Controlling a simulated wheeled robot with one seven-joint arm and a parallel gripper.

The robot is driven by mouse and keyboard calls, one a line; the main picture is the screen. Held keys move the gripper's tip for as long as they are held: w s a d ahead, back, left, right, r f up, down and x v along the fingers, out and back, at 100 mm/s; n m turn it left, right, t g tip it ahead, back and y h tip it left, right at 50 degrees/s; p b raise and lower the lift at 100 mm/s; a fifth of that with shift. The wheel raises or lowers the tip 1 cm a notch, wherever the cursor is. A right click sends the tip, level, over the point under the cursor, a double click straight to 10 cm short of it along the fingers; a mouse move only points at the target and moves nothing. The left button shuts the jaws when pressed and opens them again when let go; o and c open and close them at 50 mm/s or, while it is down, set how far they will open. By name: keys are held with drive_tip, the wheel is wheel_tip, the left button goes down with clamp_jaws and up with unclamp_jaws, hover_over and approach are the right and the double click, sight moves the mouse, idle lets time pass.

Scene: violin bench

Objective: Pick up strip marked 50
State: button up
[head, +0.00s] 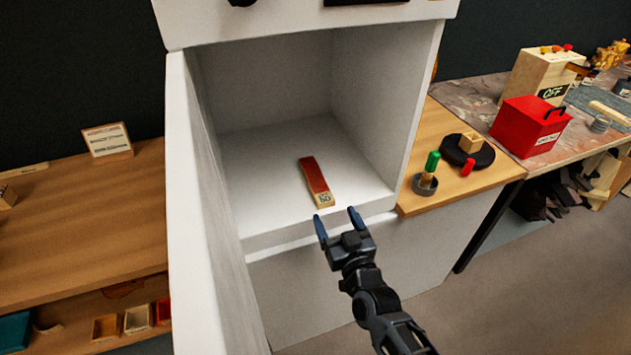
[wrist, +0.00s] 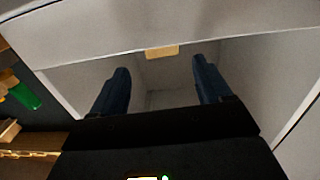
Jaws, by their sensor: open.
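The strip marked 50 (head: 315,181) is a red-topped bar with a pale wooden end that bears the number. It lies flat on the floor of a white open box-like compartment (head: 262,178), its marked end toward the front edge. My gripper (head: 338,222) is open and empty, just in front of that marked end and apart from it. In the wrist view, the strip's pale end (wrist: 162,51) shows beyond and between my two blue fingers (wrist: 160,85). The strip's red top cannot be made out there.
The compartment has white side walls, and an open white door (head: 205,220) stands on the left. A wooden table (head: 80,225) is at left.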

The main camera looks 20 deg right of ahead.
sight(327, 204)
drive_tip(key=shift+w+f+b, duration=0.15)
drive_tip(key=shift+w+b, duration=0.45)
drive_tip(key=shift+w, duration=2.55)
drive_tip(key=shift+c, duration=0.3)
drive_tip(key=c, duration=1)
